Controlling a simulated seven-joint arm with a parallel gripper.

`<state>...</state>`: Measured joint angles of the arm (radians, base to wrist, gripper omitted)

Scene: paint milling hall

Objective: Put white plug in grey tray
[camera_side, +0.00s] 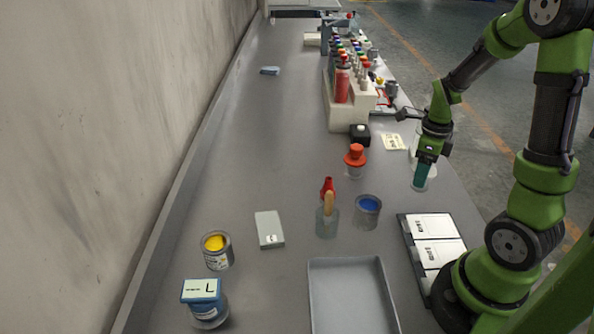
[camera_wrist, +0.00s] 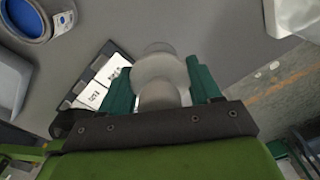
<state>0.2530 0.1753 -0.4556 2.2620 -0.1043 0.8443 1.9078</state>
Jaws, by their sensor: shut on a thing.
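My gripper (camera_side: 422,176) is over the right side of the bench, past the grey tray as seen from the side camera. In the wrist view its teal fingers (camera_wrist: 160,72) are shut on the white plug (camera_wrist: 162,76), a pale, rounded piece with a narrower neck. In the side view a small pale end of the plug (camera_side: 419,188) shows at the fingertips; I cannot tell whether it touches the bench. The grey tray (camera_side: 313,297) lies at the near front of the bench, shallow and empty where it shows, cut off by the picture's lower edge.
A blue paint can (camera_side: 367,212) and a jar with red and wooden handles (camera_side: 327,221) stand behind the tray. A black panel with white cards (camera_side: 434,240) lies right of it. A red-topped stopper (camera_side: 355,158) stands left of my gripper.

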